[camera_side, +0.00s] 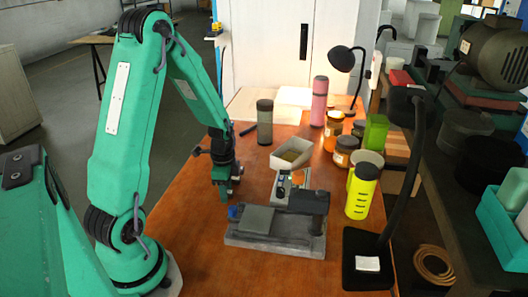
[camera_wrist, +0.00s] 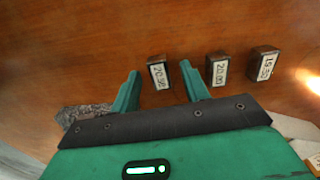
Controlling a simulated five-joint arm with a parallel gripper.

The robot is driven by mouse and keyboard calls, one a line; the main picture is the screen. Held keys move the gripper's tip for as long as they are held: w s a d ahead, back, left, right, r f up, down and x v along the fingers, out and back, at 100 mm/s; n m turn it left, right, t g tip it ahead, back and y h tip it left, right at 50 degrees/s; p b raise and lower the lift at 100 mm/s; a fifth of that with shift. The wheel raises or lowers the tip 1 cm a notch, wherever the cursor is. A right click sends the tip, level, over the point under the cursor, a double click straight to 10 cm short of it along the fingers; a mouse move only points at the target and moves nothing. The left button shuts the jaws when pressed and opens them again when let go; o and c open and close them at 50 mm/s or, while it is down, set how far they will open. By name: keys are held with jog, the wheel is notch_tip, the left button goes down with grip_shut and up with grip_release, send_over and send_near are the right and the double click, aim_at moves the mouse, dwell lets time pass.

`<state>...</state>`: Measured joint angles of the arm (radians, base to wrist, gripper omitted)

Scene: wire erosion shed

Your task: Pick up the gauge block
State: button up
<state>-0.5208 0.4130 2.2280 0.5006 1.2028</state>
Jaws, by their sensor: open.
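Three small dark blocks with white number labels stand in a row on the wooden table in the wrist view. The left block (camera_wrist: 158,75) lies between the tips of my gripper (camera_wrist: 160,70), with a gap on each side. The middle block (camera_wrist: 217,71) is just right of the right finger, and the right block (camera_wrist: 263,64) is farther right. The middle label seems to read 20.00; the other labels are hard to read. My gripper is open and empty. In the side view my gripper (camera_side: 226,190) points down low over the table, and I cannot make out the blocks clearly there.
In the side view a grey fixture (camera_side: 275,246) stands in front and right of my gripper. The table's left front is clear.

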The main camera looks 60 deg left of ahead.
jog(key=shift+c, duration=0.3)
grip_shut()
jog(key=shift+r, duration=0.2)
jog(key=shift+r, duration=0.45)
notch_tip(320, 180, up, 3)
jog(key=shift+f, duration=0.1)
jog(key=d+r, duration=0.2)
jog(key=d, duration=0.2)
jog(key=d+r, duration=0.2)
jog(key=d, duration=0.1)
jog(key=d+r, duration=0.3)
jog(key=d, duration=0.1)
jog(key=shift+s+d, duration=0.1)
jog(key=shift+d, duration=0.25)
